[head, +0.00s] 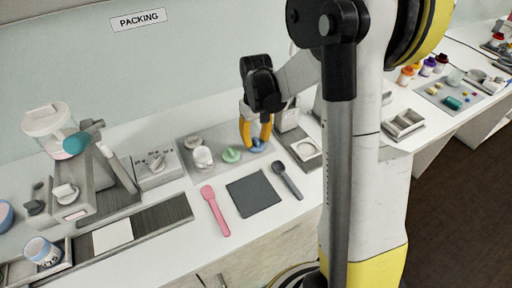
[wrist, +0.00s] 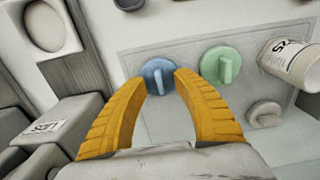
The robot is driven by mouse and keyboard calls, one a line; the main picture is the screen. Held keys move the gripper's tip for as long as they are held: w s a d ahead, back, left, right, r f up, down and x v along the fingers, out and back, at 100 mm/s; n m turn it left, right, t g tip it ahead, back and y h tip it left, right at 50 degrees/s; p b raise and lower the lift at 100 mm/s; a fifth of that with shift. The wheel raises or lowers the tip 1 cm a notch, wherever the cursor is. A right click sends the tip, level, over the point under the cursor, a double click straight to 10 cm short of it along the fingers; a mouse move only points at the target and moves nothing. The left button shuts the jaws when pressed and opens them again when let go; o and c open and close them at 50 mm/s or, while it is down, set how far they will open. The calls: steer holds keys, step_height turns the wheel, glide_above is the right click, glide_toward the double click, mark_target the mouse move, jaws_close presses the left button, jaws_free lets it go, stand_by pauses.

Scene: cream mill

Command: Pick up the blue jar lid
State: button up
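The blue jar lid (head: 257,147) lies on a grey mat, and it also shows in the wrist view (wrist: 158,74) as a round disc with a raised ridge grip. My gripper (head: 255,144) points down over it with its two orange fingers apart. In the wrist view my gripper (wrist: 161,80) has a fingertip on each side of the lid's ridge, with a gap showing between. The fingertips overlap the lid's edges in the picture; I cannot tell whether they touch it.
A green lid (wrist: 220,65) lies close to the right of the blue one in the wrist view. A pale lid (wrist: 264,114) and a white labelled jar (wrist: 290,62) are beyond it. A pink spoon (head: 215,210), dark square mat (head: 253,194) and grey spoon (head: 287,180) lie in front.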

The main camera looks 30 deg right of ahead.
steer(key=shift+f, duration=0.45)
steer(key=shift+r, duration=0.1)
jaws_close()
